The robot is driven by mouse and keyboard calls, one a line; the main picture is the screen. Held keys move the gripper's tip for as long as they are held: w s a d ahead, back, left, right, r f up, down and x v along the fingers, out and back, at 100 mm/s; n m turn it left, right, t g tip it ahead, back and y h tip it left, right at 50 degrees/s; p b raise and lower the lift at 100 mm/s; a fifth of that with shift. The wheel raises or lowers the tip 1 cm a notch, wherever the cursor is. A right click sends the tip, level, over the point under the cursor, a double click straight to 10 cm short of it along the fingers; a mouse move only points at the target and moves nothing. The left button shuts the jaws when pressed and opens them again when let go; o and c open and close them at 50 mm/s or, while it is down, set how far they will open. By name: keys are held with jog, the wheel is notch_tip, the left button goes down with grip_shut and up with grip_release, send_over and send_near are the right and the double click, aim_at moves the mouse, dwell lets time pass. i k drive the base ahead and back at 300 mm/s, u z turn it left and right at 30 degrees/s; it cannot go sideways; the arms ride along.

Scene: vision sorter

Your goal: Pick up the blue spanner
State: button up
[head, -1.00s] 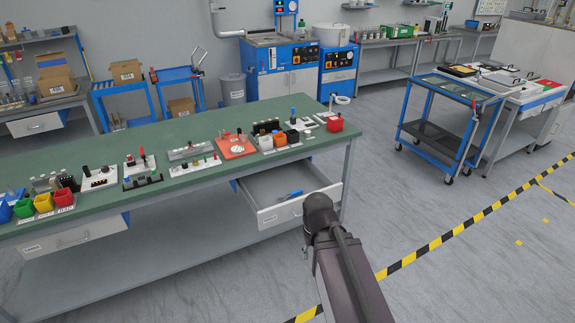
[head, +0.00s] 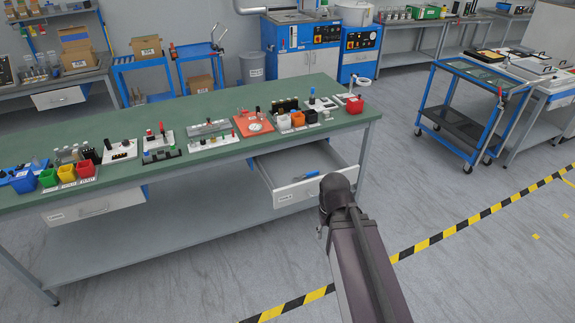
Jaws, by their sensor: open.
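The blue spanner (head: 304,175) lies inside the open drawer (head: 311,190) under the right end of the green-topped bench. It is small in the head view, and part of it is hidden by the drawer front. My arm reaches up from the bottom of the picture, and its bent joint stands just right of the drawer front in the picture. My gripper is hidden behind my arm, so its fingers do not show.
A second drawer (head: 95,208) at left is shut. A blue cart (head: 470,100) stands at right. The floor before the bench is clear.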

aim_at(315, 172)
jog(key=k, duration=0.65)
jog(key=u, duration=0.45)
jog(key=i, duration=1.9)
jog(key=u, duration=0.15)
